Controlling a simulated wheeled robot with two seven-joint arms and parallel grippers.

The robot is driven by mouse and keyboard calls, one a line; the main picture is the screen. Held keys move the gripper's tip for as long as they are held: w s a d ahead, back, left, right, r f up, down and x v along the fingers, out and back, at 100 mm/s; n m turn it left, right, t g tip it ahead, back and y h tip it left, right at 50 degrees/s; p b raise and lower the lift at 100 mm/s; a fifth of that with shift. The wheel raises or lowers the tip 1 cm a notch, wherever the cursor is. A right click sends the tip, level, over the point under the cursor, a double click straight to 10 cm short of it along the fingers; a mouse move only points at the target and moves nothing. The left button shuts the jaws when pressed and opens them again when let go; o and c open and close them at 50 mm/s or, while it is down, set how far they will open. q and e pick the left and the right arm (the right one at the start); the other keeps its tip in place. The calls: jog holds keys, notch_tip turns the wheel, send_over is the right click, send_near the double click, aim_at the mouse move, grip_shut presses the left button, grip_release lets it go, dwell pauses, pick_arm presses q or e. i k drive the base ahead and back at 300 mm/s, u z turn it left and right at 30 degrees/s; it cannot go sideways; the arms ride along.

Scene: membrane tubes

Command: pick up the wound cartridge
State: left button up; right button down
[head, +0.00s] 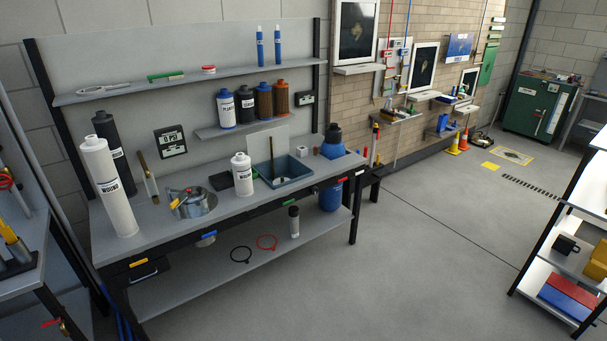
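A tall white cylinder (109,190) stands upright at the left end of the grey workbench (215,215). Its dark label seems to read "WOUND". A shorter white cylinder (242,175) with a cap stands near the middle of the bench, left of a blue tray; its small dark lettering is hard to read and may say the same. A white cylinder (227,109) on the small upper shelf seems to read "PLEATED", with a black one (245,104) and brown ones (281,98) beside it. Neither of my grippers is in view.
A tall black cylinder (108,145) stands behind the tall white one. A metal bowl (194,203), a blue tray (286,173) and a blue container (333,142) occupy the bench. The floor (400,265) right of the bench is clear.

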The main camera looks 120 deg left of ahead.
aim_at(241, 164)
jog(key=u, duration=3.95)
jog(key=i, duration=2.25)
jog(key=u, duration=1.05)
